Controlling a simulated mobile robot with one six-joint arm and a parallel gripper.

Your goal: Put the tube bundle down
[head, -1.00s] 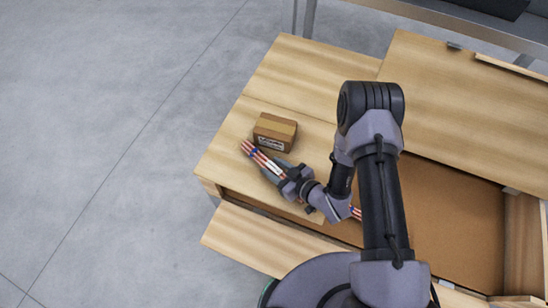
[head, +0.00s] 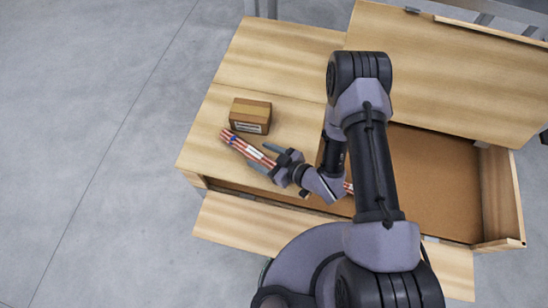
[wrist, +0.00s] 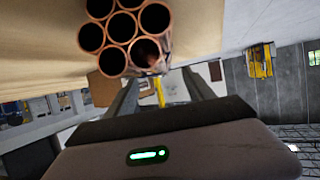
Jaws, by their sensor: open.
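The tube bundle (head: 243,147) is several copper tubes with blue-and-white bands. It lies slantwise on the pale wooden top (head: 290,125) at the left of the large crate, and my arm hides its middle. Its other end shows right of my wrist. My gripper (head: 262,156) is open, with one finger on each side of the bundle and a gap showing. In the wrist view the open tube ends (wrist: 125,35) face the camera, above my two spread fingers. Whether the bundle's whole length is supported is hidden.
A small cardboard box (head: 250,115) stands on the wooden top just behind the bundle. The crate's open brown interior (head: 430,180) lies to the right. A raised lid panel (head: 450,70) is behind it, and a plank flap (head: 250,222) runs along the front.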

